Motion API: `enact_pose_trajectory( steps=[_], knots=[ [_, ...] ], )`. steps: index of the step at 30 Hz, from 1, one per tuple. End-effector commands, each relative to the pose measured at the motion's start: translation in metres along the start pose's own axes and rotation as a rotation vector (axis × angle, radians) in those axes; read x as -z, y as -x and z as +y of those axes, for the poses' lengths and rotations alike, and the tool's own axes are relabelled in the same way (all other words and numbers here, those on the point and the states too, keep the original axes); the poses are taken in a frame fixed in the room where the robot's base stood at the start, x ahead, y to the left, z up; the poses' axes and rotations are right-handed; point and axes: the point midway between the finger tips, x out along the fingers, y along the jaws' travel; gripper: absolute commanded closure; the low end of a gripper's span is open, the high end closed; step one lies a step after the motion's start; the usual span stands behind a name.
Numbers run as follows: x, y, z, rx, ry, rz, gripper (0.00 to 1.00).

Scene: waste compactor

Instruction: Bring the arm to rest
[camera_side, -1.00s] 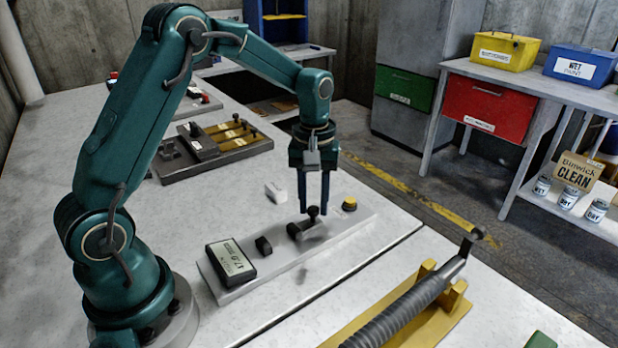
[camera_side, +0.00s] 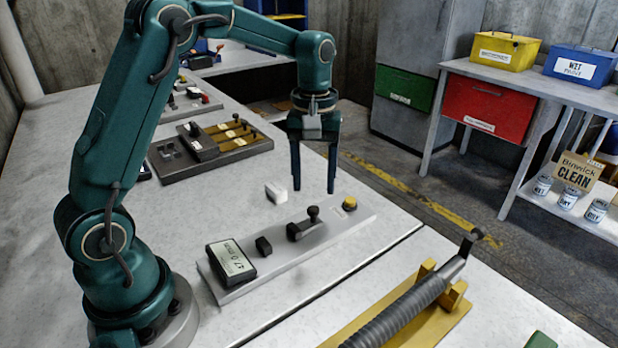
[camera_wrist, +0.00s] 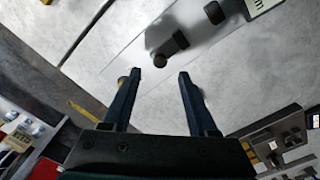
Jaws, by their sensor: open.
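My gripper (camera_side: 313,190) points down above the bench, its two dark fingers apart with nothing between them. In the side view it hangs over and behind the grey control panel, clear of it. In the wrist view the open fingers (camera_wrist: 155,75) reach toward the panel. The panel (camera_side: 340,225) carries a dark lever with a round knob (camera_side: 313,213), a small black switch (camera_side: 264,246), a display box (camera_side: 231,262) and a yellow button (camera_side: 349,203). The lever also shows in the wrist view (camera_wrist: 168,50), beyond the fingertips.
A small white block (camera_side: 276,193) lies on the bench left of the fingers. A dark fixture with brass bars (camera_side: 225,140) sits farther back. A ribbed grey cylinder in a yellow cradle (camera_side: 400,316) stands front right.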

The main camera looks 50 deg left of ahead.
Motion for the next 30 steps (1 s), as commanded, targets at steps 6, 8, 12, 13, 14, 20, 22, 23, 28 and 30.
enact_pose_trajectory(
  steps=[6,8,12,13,14,20,22,23,28,30],
  knots=[
    [-0.001,0.004,0.002,-0.007,-0.006,0.01,0.41],
    [0.0,0.013,0.004,-0.023,-0.012,0.034,0.41],
    [-0.014,0.045,0.005,-0.071,-0.039,0.1,0.41],
    [-0.019,0.053,0.004,-0.083,-0.05,0.116,0.41],
    [-0.024,0.06,0.003,-0.095,-0.064,0.133,0.41],
    [-0.066,0.092,-0.013,-0.162,-0.195,0.237,0.41],
    [-0.081,0.098,-0.021,-0.182,-0.251,0.274,0.41],
    [-0.087,0.1,-0.024,-0.19,-0.276,0.289,0.41],
    [-0.121,0.099,-0.044,-0.224,-0.432,0.376,0.41],
    [-0.134,0.093,-0.053,-0.231,-0.5,0.408,0.41]
  ],
)
